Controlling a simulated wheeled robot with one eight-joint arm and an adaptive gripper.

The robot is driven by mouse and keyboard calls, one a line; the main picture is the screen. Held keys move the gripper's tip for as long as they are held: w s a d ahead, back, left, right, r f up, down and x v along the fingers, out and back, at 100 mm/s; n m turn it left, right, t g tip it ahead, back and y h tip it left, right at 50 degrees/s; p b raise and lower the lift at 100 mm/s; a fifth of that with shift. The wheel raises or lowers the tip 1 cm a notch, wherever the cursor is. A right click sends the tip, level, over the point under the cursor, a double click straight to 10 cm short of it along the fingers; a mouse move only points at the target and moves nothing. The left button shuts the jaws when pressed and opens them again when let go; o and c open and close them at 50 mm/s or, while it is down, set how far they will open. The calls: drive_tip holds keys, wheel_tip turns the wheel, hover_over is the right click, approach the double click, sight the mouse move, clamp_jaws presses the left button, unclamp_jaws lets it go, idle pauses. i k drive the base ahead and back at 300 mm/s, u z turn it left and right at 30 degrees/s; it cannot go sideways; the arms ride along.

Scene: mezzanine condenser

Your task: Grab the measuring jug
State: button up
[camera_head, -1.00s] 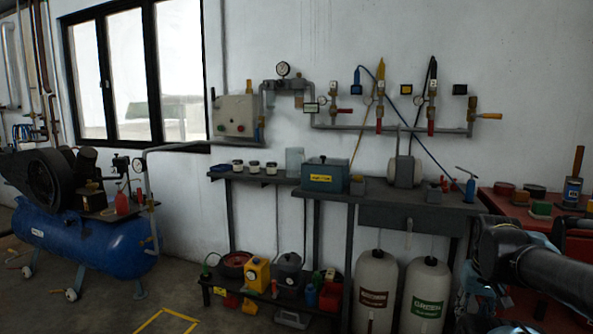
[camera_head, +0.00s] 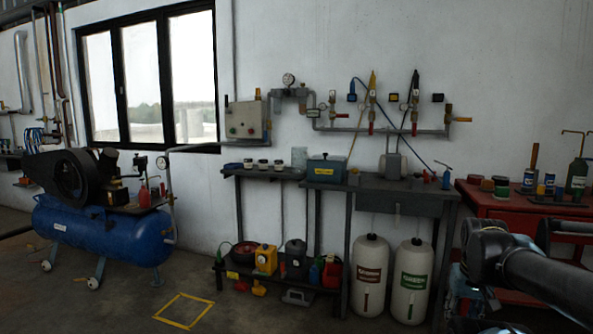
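A clear, pale upright vessel (camera_head: 299,157) stands on the dark workbench against the white wall, left of a teal box (camera_head: 327,169). It may be the measuring jug, but it is too small to tell a handle or markings. Part of my dark arm (camera_head: 535,270) reaches in at the lower right, well apart from the vessel. My gripper's fingers do not show.
White jars (camera_head: 263,164) stand left of the vessel. Two white tanks (camera_head: 370,275) stand below the bench. A red cabinet (camera_head: 485,198) with cans is at right, a blue compressor (camera_head: 105,235) at left. A yellow floor square (camera_head: 184,310) marks open floor.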

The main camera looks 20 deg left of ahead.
sight(299, 154)
drive_tip(key=u, duration=0.05)
drive_tip(key=k, duration=0.25)
drive_tip(key=z, duration=0.2)
drive_tip(key=i, duration=1.05)
drive_tip(key=u, duration=0.6)
drive_tip(key=i, duration=0.85)
drive_tip(key=u, duration=0.65)
